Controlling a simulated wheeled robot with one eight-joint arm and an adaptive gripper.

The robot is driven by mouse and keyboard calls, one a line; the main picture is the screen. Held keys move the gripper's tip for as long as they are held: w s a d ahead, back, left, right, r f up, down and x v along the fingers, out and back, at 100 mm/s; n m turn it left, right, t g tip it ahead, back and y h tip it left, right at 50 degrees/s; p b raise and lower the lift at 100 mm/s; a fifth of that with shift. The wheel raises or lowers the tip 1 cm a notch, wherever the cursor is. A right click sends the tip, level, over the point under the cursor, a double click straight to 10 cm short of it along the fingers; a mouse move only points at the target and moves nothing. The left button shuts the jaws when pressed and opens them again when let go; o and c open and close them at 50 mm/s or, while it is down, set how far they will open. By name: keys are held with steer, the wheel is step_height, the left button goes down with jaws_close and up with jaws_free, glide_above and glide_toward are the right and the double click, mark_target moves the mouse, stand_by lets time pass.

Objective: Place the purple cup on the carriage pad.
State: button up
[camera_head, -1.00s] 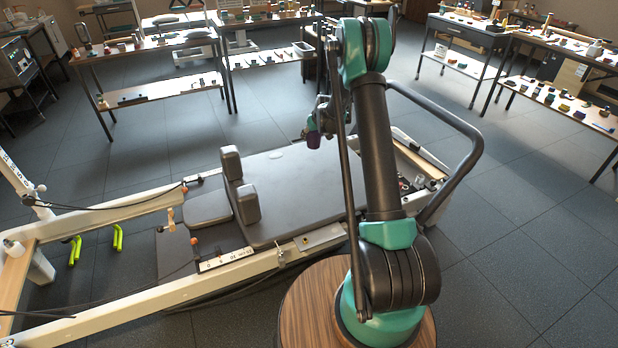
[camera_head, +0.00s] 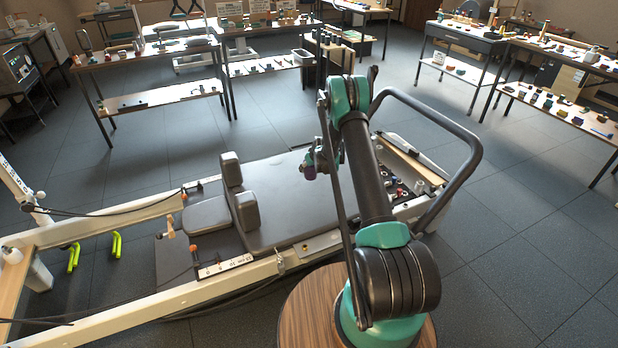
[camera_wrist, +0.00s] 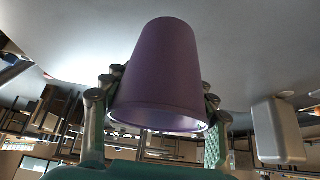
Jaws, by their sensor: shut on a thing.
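The purple cup (camera_wrist: 160,75) fills the middle of the wrist view, held between the fingers of my gripper (camera_wrist: 158,112). In the head view the cup (camera_head: 309,173) is a small purple shape at the end of my gripper (camera_head: 318,158), over the carriage. The carriage pad (camera_head: 285,205) is a flat grey surface on the reformer. The cup appears above the pad; the exact gap cannot be told. In the wrist view the pad (camera_wrist: 60,30) shows as a broad grey surface behind the cup.
Shoulder blocks (camera_head: 246,210) and a headrest (camera_head: 207,215) stand at the pad's left end. A dark curved bar (camera_head: 470,150) rises at the right. Small items lie in the tray (camera_head: 405,185) beyond my arm. The pad's middle is clear.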

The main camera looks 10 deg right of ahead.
mark_target(309, 176)
steer(key=shift+f, duration=2.65)
steer(key=shift+f, duration=0.15)
steer(key=o, duration=1.2)
steer(key=shift+c, duration=0.2)
